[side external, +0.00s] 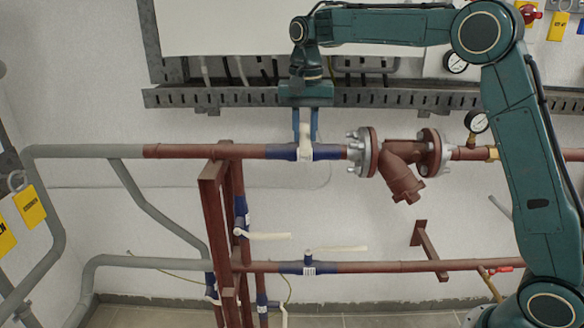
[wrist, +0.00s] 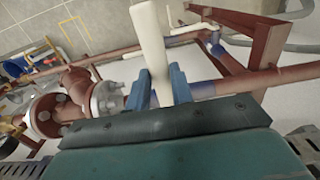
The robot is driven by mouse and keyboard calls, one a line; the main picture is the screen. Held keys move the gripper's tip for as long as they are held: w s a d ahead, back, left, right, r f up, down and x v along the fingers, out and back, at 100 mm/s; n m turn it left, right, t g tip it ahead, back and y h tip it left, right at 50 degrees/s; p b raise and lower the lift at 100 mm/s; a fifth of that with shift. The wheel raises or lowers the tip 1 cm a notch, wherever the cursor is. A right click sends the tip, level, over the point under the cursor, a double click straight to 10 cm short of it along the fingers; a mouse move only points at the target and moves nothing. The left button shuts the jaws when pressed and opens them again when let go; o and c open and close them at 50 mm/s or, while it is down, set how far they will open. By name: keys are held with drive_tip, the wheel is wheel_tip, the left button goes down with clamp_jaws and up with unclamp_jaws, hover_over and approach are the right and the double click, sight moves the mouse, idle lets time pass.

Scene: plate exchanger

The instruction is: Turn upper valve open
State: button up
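The upper valve (side external: 333,152) is a blue-banded body on the upper red-brown pipe. Its cream lever handle (wrist: 150,40) points across the pipe, and in the side view it is foreshortened toward the camera. My gripper (side external: 305,130) comes down on the valve from above. Its two blue fingers stand on either side of the lever near the pivot and appear to press against it. In the wrist view, the gripper (wrist: 161,88) has the lever between its fingers, with the long free end reaching beyond them. The valve stem is hidden by the fingers.
A flanged strainer (side external: 400,170) sits just right of the valve. Lower valves with cream levers (side external: 336,248) are below. A red-brown upright frame (side external: 212,215) stands at left. A perforated metal rail (side external: 220,97) runs behind my gripper.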

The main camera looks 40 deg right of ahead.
clamp_jaws()
drive_tip(key=s+d+n, duration=0.3)
drive_tip(key=d+n, duration=0.7)
drive_tip(key=shift+s+n, duration=0.2)
drive_tip(key=shift+n, duration=0.1)
idle(0.3)
drive_tip(key=shift+d, duration=0.15)
drive_tip(key=o, duration=0.8)
unclamp_jaws()
